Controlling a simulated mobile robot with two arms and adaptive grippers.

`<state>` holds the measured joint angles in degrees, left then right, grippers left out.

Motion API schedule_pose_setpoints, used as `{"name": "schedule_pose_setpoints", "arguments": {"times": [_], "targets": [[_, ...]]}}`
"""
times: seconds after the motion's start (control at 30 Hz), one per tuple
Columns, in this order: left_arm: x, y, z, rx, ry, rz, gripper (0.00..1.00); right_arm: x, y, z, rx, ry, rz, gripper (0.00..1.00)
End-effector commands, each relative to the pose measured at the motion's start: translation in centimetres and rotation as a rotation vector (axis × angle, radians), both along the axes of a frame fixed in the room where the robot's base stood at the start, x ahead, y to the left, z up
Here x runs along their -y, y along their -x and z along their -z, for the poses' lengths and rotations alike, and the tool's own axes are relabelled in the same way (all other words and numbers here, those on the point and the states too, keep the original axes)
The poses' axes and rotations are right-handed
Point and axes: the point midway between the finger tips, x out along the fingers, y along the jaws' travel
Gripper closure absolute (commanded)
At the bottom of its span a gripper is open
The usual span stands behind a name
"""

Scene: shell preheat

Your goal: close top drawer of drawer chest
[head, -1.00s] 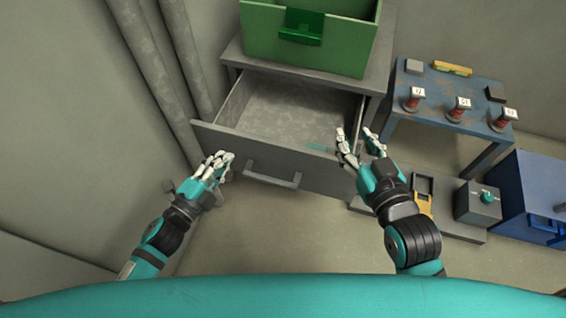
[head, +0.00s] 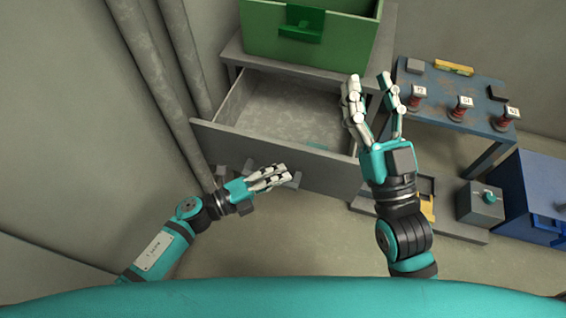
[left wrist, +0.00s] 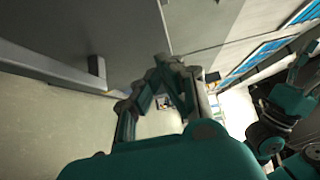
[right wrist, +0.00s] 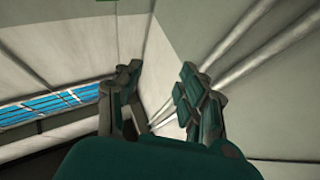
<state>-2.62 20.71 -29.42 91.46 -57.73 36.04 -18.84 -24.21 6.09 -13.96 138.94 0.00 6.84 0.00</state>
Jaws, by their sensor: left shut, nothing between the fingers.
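In the left wrist view the closed fingers (left wrist: 172,62) are beside a grey panel with a handle bar. My right gripper (head: 370,82) is open and empty at the drawer's right side, fingers pointing up the picture; its parted fingers also show in the right wrist view (right wrist: 158,75).
A green bin (head: 310,45) stands on top of the chest. At right are a blue table (head: 440,105) with several labelled red pieces, a grey box with a teal knob (head: 480,203) and a blue cabinet (head: 535,195). A wall with pipes borders the left.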

Motion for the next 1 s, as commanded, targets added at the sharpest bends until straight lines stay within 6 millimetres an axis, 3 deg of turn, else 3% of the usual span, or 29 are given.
{"name": "schedule_pose_setpoints", "arguments": {"times": [0.13, 0.33, 0.83, 1.0], "targets": [[0.6, -2.1, 0.1, 0.003, 0.0, -0.001, 1.0, 0.1, 1.4, -1.8, 0.137, -0.04, -0.008, 0.6], [1.1, -3.5, 0.1, 0.0, 0.0, -0.001, 1.0, 0.3, 2.8, -3.3, 0.246, -0.072, -0.013, 0.6], [1.2, -3.9, 0.0, -0.001, 0.0, -0.001, 1.0, 0.3, 3.2, -3.7, 0.273, -0.08, -0.015, 0.6], [1.5, -5.0, 0.1, 0.0, 0.001, -0.001, 1.0, 0.4, 4.0, -4.2, 0.328, -0.097, -0.018, 0.6]]}}
